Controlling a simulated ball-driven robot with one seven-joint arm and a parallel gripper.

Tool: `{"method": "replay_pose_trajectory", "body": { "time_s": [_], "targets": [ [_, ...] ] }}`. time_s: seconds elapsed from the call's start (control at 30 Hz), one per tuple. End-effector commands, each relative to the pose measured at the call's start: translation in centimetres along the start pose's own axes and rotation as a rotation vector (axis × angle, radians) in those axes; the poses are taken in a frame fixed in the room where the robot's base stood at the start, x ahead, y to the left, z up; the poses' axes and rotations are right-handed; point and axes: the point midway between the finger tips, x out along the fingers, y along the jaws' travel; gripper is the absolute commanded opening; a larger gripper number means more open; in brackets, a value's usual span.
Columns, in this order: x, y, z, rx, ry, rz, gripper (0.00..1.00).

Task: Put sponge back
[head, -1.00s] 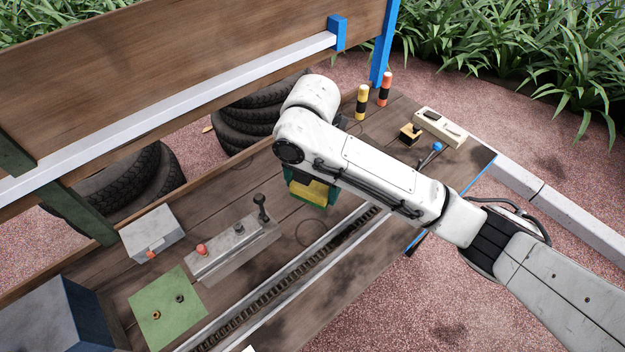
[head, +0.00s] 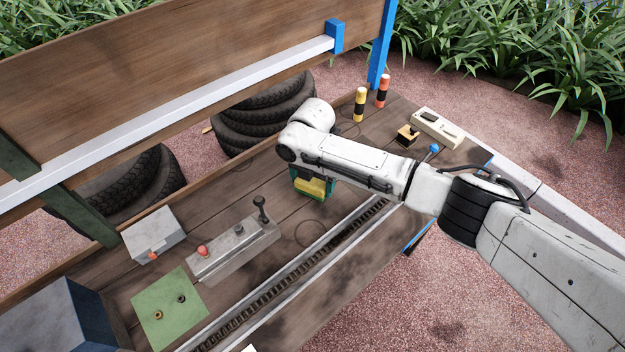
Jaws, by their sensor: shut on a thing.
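A yellow block, which looks like the sponge (head: 314,188), shows just below my arm in the middle of the workbench. Green pieces of a holder (head: 297,184) show around its sides, but my arm hides the upper part. I cannot tell whether the sponge sits fully inside the holder or partly above it. My gripper is hidden behind my arm's end, on the far side above the sponge. Its fingers and their contact with the sponge cannot be seen.
A metal lever box (head: 232,247), green plate (head: 168,308) and grey box (head: 153,234) stand to the left. A chain rail (head: 290,275) runs along the front. Yellow (head: 360,104) and red (head: 382,91) posts stand behind. A cream switch block (head: 437,127) is at the right.

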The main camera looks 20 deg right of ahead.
Motion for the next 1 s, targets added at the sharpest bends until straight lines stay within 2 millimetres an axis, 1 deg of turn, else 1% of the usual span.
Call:
{"method": "replay_pose_trajectory", "body": {
  "time_s": [0.1, 0.27, 0.3, 0.33, 0.57, 0.67, 0.77, 1.0],
  "targets": [
    [0.5, 0.0, 0.0, -0.001, -0.001, 0.000, 0.66],
    [0.5, 0.0, 0.0, 0.000, 0.000, 0.001, 0.66],
    [0.5, 0.0, 0.0, 0.000, 0.000, 0.000, 0.98],
    [0.5, 0.0, 0.0, 0.000, 0.000, 0.000, 1.00],
    [0.4, 0.0, 0.0, 0.000, 0.000, 0.001, 1.00],
    [-0.1, 0.0, 0.0, 0.000, 0.000, 0.002, 1.00],
    [-1.4, 0.0, 0.1, 0.000, -0.001, 0.004, 1.00],
    [-6.2, 0.1, 0.1, -0.001, -0.002, 0.004, 1.00]
  ]
}}
